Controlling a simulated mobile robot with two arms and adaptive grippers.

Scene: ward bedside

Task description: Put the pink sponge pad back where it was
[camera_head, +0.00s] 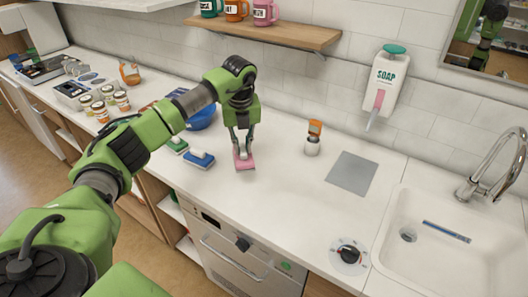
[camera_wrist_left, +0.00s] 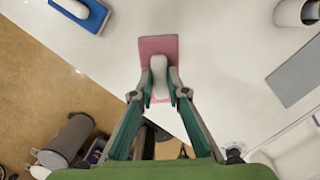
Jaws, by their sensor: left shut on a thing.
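The pink sponge pad (camera_head: 244,163) with a pale handle on top is at the counter, to the right of the blue sponge pad (camera_head: 199,161). My left gripper (camera_head: 243,147) points down and is shut on its handle. In the left wrist view the pink sponge pad (camera_wrist_left: 158,45) lies beyond the fingertips, and the left gripper (camera_wrist_left: 160,88) has its fingers on either side of the white handle. I cannot tell whether the pad touches the counter or hangs just above it. My right gripper is not in view.
A green sponge pad (camera_head: 177,145) lies left of the blue one, near a blue bowl (camera_head: 201,118). An orange-topped bottle (camera_head: 313,138) and a grey mat (camera_head: 352,173) are to the right, then the sink (camera_head: 440,250). The counter in front of the bottle is clear.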

